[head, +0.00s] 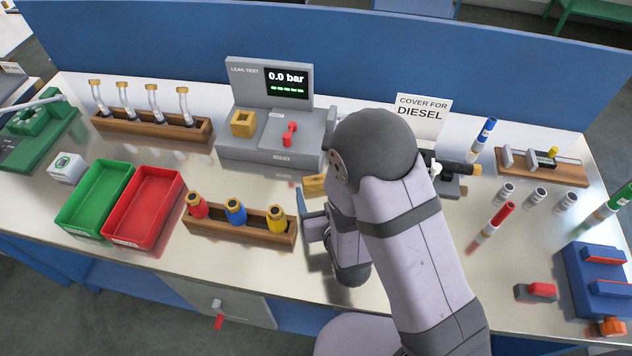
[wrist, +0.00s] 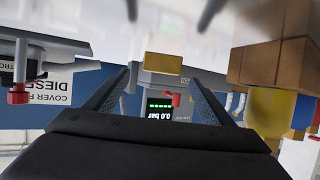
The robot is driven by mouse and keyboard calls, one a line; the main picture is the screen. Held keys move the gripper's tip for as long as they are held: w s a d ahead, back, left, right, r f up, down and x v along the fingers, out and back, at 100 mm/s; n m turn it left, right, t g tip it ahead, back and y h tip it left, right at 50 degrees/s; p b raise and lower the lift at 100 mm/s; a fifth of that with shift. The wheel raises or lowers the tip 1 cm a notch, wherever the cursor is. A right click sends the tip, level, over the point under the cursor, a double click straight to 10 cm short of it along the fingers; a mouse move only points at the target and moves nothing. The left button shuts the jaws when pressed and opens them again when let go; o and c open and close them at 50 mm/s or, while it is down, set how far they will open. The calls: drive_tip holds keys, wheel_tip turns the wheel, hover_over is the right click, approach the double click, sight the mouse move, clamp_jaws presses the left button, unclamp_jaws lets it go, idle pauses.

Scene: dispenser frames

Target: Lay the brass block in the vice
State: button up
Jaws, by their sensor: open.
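The brass block (head: 315,185) lies on the bench in front of the leak tester, just left of my arm. In the wrist view the brass block (wrist: 162,63) shows between and beyond my finger tips, apart from them. My gripper (head: 306,208) is open and empty, low over the bench on the near side of the block; the arm partly hides it. In the wrist view my gripper (wrist: 159,76) has its two fingers spread.
The wooden rack (head: 240,228) with red, blue and yellow bottles stands close left of my gripper. The leak tester (head: 270,148) stands behind the block. Green (head: 95,200) and red (head: 143,205) trays lie left. Upright tubes and a blue fixture (head: 590,285) stand right.

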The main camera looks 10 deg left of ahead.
sight(315, 176)
drive_tip(key=shift+p+x, duration=0.9)
drive_tip(key=shift+x, duration=1.4)
drive_tip(key=shift+c, duration=0.7)
drive_tip(key=c, duration=1.4)
drive_tip(key=shift+a+r, duration=0.1)
drive_tip(key=shift+r, duration=0.15)
drive_tip(key=shift+c, duration=0.2)
wheel_tip(315, 176, up, 10)
drive_tip(key=b, duration=0.1)
drive_tip(key=shift+f, duration=0.2)
